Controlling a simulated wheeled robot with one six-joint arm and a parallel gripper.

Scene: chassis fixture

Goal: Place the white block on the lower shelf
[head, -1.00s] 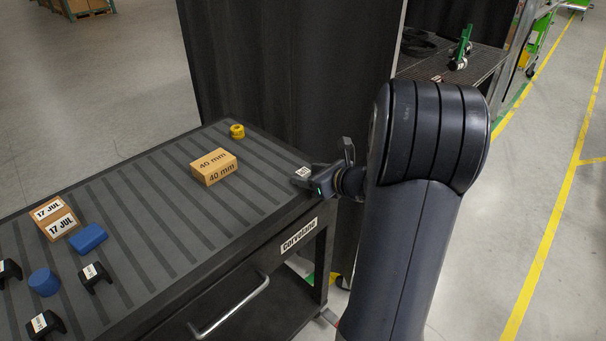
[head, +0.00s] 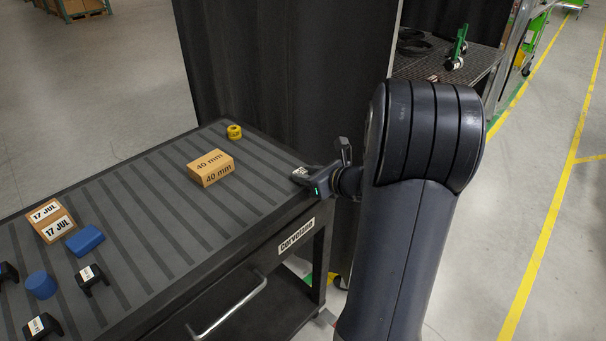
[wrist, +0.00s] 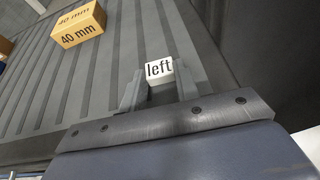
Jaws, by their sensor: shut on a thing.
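The white block (wrist: 160,70), marked "left", is between the fingertips of my gripper (wrist: 158,88) in the wrist view. The jaws are shut on it, and the cart top lies behind it in that view. In the head view my gripper (head: 322,181) is by the cart's right edge; the arm hides part of it and I cannot make out the block clearly there. The cart (head: 135,215) has a dark ribbed top, and below its drawer a dark lower shelf (head: 290,297) shows in part.
A "40 mm" box (head: 211,168) and a yellow ring-like piece (head: 234,132) are on the cart top. A "17 JUL" box (head: 50,221), blue blocks and black brackets lie at left. A drawer handle (head: 230,308) sticks out in front. A dark curtain (head: 285,70) stands behind.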

